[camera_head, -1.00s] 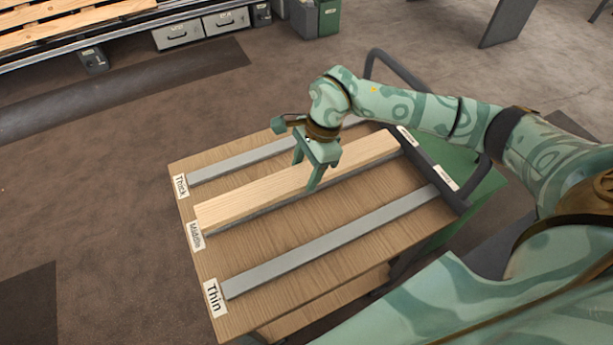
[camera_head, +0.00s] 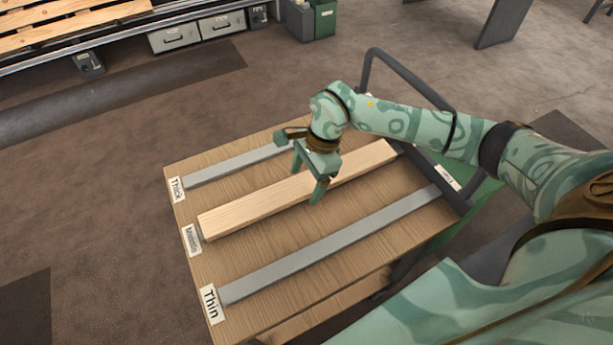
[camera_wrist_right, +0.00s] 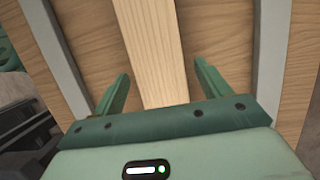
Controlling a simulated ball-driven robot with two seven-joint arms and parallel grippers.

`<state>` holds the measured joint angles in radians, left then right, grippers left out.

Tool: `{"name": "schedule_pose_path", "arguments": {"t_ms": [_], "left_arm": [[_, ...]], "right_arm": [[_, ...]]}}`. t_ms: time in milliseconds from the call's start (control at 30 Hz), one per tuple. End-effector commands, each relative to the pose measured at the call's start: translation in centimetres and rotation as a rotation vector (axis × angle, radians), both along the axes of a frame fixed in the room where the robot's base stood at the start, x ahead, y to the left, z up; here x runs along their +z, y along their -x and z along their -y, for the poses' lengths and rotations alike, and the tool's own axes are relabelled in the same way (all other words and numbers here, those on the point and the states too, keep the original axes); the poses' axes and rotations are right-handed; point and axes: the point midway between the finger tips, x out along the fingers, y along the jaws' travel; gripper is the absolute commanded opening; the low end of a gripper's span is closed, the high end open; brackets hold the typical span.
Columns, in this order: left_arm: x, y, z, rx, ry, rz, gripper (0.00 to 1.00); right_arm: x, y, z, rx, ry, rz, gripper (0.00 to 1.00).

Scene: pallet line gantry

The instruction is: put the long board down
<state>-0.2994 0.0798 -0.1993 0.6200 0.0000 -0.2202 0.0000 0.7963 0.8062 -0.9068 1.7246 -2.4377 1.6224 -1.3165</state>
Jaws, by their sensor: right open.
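The long board (camera_head: 255,206), pale wood, lies flat along the middle row of the wooden cart top (camera_head: 262,251), beside the label Middle (camera_head: 191,240). It covers most of the strip there. My right gripper (camera_head: 308,184) is above the board, with one finger on each side of it. In the right wrist view the board (camera_wrist_right: 150,45) runs between the open fingers (camera_wrist_right: 161,75), with gaps on both sides. My left gripper is not in view.
Bare grey strips run on either side, one by the label Thick (camera_head: 176,189) and one by the label Thin (camera_head: 211,303). A dark tube handle (camera_head: 410,78) rises at the cart's far right end. Grey drawers (camera_head: 175,39) and a pallet (camera_head: 70,22) stand at the back left.

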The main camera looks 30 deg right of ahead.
Motion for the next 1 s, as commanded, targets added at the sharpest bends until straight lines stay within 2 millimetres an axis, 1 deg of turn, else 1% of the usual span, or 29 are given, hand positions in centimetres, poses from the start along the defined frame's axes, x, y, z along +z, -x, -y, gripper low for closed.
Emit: {"name": "schedule_pose_path", "arguments": {"t_ms": [67,133,400,500,600,733,1000], "left_arm": [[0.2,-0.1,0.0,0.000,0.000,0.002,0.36],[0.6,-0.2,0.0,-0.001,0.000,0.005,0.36],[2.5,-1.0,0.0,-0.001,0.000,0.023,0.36],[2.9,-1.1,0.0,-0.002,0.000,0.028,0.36],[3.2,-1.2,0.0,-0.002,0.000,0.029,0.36],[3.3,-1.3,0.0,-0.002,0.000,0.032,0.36],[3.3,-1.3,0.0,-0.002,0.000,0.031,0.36]], "right_arm": [[0.6,0.0,0.1,0.000,0.000,0.003,0.76],[1.6,-0.1,0.5,-0.001,0.002,0.005,0.76],[7.8,0.0,2.3,0.000,0.001,0.008,0.76],[9.6,0.1,2.8,0.000,0.001,0.005,0.76],[10.9,0.1,3.3,0.000,0.000,0.004,0.76],[11.6,0.2,3.5,0.001,0.000,0.001,0.76],[11.6,0.2,3.5,0.000,0.000,0.000,0.76]]}}
